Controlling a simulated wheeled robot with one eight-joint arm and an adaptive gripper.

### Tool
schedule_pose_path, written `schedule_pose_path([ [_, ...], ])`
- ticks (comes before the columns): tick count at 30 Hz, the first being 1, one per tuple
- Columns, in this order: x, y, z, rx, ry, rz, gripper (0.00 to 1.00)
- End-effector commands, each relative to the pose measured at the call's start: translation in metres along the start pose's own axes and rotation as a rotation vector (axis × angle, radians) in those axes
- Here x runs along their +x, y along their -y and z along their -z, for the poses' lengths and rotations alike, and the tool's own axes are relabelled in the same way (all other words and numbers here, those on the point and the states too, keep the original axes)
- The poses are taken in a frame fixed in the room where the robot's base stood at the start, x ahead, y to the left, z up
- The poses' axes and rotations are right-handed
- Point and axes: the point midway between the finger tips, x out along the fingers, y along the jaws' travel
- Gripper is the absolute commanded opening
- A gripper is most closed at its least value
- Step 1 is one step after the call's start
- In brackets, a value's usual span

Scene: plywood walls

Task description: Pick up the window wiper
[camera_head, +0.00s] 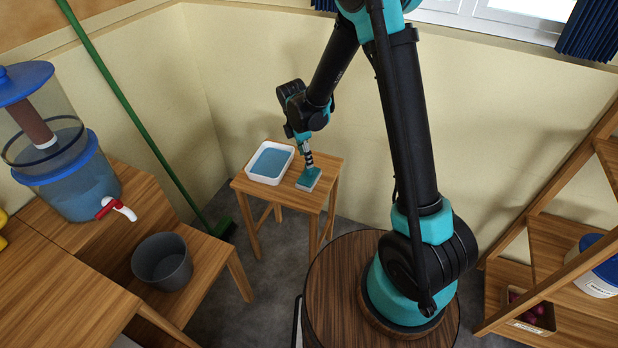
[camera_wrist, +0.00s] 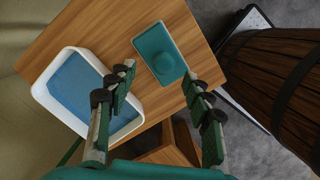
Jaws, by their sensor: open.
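The window wiper (camera_head: 310,181) appears to be the teal rectangular pad with a pale edge, lying on the right part of a small wooden stool (camera_head: 325,165). In the wrist view the wiper (camera_wrist: 152,42) shows from above, with a round teal knob or handle end at its middle. My gripper (camera_head: 307,152) points down above it. In the wrist view my gripper (camera_wrist: 160,76) is open, one finger on each side of the wiper's near part, with the knob lined up between the fingertips. I cannot tell the remaining height gap. Nothing is held.
A white tray of blue liquid (camera_head: 249,171) sits left of the wiper on the stool. A grey bucket (camera_head: 162,262), a water dispenser (camera_head: 75,185) and a green broom (camera_head: 140,120) stand to the left. A wooden shelf (camera_head: 565,235) stands right. Walls close in behind the stool.

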Motion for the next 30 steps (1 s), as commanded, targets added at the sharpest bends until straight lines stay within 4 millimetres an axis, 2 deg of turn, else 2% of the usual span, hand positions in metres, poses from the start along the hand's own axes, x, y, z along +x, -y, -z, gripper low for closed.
schedule_pose_path([
  [5, 0.010, 0.001, -0.001, 0.001, 0.000, 0.000, 0.51],
  [10, 0.035, 0.004, -0.004, 0.001, 0.000, 0.000, 0.51],
  [15, 0.052, 0.004, -0.004, 0.000, 0.000, 0.000, 0.51],
  [24, 0.056, 0.004, -0.004, 0.000, 0.000, 0.000, 0.51],
  [30, 0.056, 0.004, -0.004, 0.000, 0.000, 0.000, 0.28],
])
